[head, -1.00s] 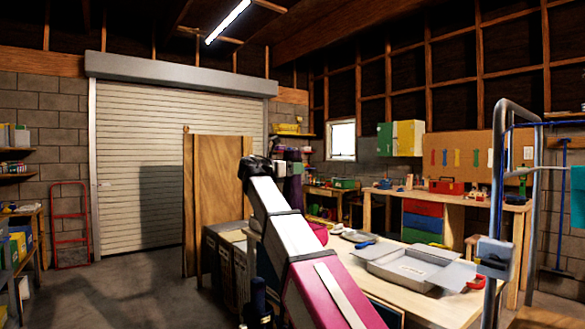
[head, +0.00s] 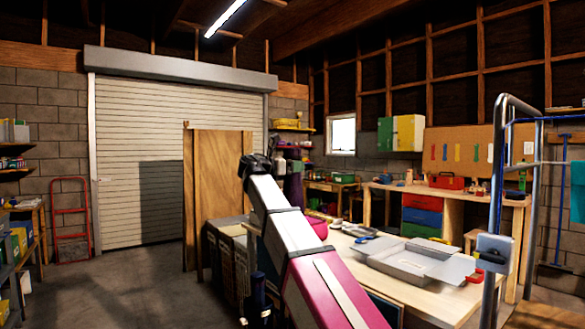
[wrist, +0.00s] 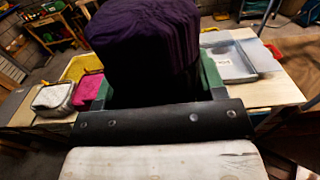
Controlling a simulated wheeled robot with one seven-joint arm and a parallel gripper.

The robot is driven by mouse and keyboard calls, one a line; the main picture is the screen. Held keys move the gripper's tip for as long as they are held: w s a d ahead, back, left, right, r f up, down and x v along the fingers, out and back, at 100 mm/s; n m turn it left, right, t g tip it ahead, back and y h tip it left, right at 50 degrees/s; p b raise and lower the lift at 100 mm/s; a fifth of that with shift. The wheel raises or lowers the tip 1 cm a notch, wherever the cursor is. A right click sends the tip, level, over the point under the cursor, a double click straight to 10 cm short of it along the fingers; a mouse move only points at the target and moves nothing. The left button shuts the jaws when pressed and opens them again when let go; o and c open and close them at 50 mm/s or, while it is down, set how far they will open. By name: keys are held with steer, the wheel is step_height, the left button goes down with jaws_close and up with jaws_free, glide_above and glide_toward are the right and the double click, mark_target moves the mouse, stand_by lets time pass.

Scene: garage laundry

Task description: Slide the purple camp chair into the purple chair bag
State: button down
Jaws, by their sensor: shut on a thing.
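A dark purple, rounded fabric bundle, seemingly the purple camp chair (wrist: 150,45), stands upright in the wrist view. My gripper (wrist: 162,85) is shut on it, with green fingers on both its sides. In the head view the purple bundle (head: 293,190) shows just right of my arm's far end, partly hidden by my arm. I cannot pick out the purple chair bag as a separate thing. The lower end of the bundle is hidden behind my gripper in the wrist view.
A wooden table (head: 425,298) holds an open grey metal tray (head: 405,262) and a magenta item (head: 319,227). A grey-white pouch (wrist: 52,97) and a yellow item (wrist: 78,67) lie left of the bundle. A wooden panel (head: 222,175) stands behind. The left floor is clear.

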mark_target(293, 175)
steer(key=shift+f, duration=1.7)
